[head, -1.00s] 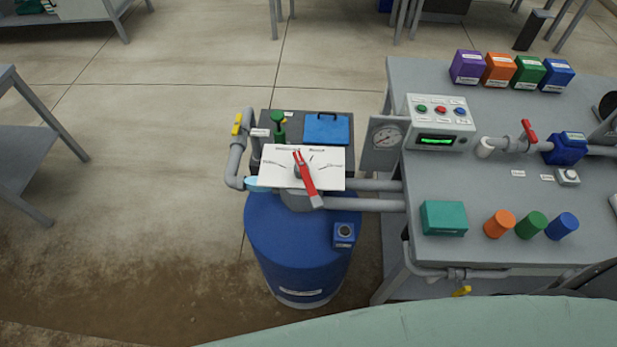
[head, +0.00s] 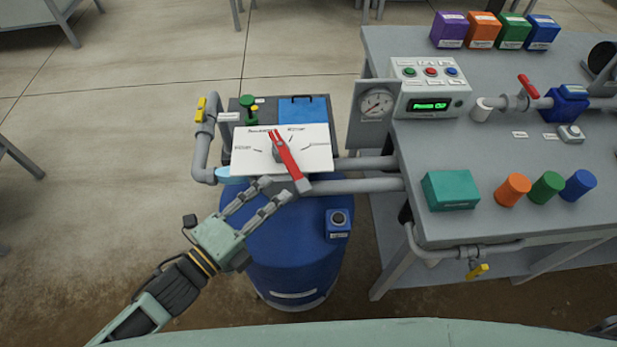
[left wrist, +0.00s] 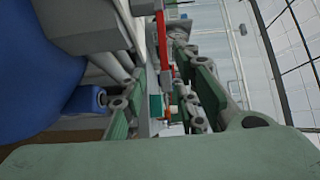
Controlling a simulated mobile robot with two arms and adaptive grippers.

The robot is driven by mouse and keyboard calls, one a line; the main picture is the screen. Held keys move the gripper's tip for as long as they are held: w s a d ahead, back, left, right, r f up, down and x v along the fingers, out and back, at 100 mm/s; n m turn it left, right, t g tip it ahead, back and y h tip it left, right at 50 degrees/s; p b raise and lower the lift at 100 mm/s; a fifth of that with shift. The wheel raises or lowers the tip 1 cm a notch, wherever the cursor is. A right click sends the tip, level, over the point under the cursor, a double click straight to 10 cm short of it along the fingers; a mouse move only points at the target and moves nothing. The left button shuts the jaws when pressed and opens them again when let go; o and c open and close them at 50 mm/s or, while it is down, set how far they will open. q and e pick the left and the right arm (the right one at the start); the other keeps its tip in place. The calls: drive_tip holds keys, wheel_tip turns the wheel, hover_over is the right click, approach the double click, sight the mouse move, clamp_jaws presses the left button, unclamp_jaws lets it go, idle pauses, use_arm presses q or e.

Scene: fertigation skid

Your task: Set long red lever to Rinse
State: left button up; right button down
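The long red lever (head: 287,160) is mounted on a white dial plate (head: 310,155) above a blue drum (head: 290,245). It lies slanted, with its broad end at lower right, over the plate's front edge. The labels on the plate are too small to read surely. My left gripper (head: 276,189) is just left of the lever's lower end, with its two fingers spread and nothing held. In the left wrist view the lever (left wrist: 163,48) shows beyond and between the open fingers (left wrist: 160,105). Contact with the lever cannot be made out. My right gripper is not in view.
Grey pipes (head: 365,184) run from the drum to the bench (head: 470,160) on the right. A gauge panel (head: 373,112) stands close right of the plate. A yellow-handled valve (head: 201,108) is at its left. Open floor lies left of the drum.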

sight(297, 175)
use_arm(q)
drive_tip(key=shift+w+d+r, duration=0.1)
drive_tip(key=shift+d+r, duration=0.2)
drive_tip(key=shift+d, duration=0.05)
drive_tip(key=p+x, duration=0.1)
drive_tip(key=x, duration=0.6)
drive_tip(key=shift+w+d, duration=0.1)
drive_tip(key=shift+d, duration=0.05)
clamp_jaws()
